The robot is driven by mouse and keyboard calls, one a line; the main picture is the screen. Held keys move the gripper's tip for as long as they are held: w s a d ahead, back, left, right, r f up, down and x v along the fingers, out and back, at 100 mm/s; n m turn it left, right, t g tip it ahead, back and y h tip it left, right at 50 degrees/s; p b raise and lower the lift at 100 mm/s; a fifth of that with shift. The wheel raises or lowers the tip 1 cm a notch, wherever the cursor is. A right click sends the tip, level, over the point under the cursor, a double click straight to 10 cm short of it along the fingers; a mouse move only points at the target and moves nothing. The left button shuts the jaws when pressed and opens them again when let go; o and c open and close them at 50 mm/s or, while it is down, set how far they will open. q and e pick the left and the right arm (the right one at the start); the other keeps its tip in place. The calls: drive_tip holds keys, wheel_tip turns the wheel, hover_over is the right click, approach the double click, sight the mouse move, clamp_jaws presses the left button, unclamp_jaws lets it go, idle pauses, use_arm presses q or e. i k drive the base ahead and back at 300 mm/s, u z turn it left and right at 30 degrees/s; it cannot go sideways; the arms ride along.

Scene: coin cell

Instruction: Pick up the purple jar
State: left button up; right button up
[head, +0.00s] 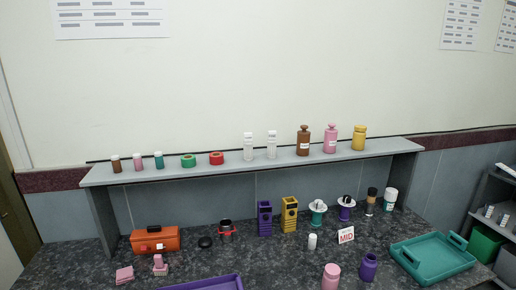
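The purple jar (368,268) stands upright on the dark speckled counter, right of centre near the bottom of the head view. A pink jar (331,277) stands close to its left, with a small gap between them. The purple jar looks unobstructed. Neither of my grippers shows in the head view.
A teal tray (432,277) lies to the right of the purple jar, and a purple tray (215,284) lies to the left, cut by the bottom edge. A MID sign (346,235) and a small white cylinder (312,242) stand behind. A raised grey shelf (225,166) spans the back.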

sight(368, 269)
drive_tip(key=z, duration=2.55)
drive_tip(key=i, duration=1.6)
drive_tip(key=u, duration=2.7)
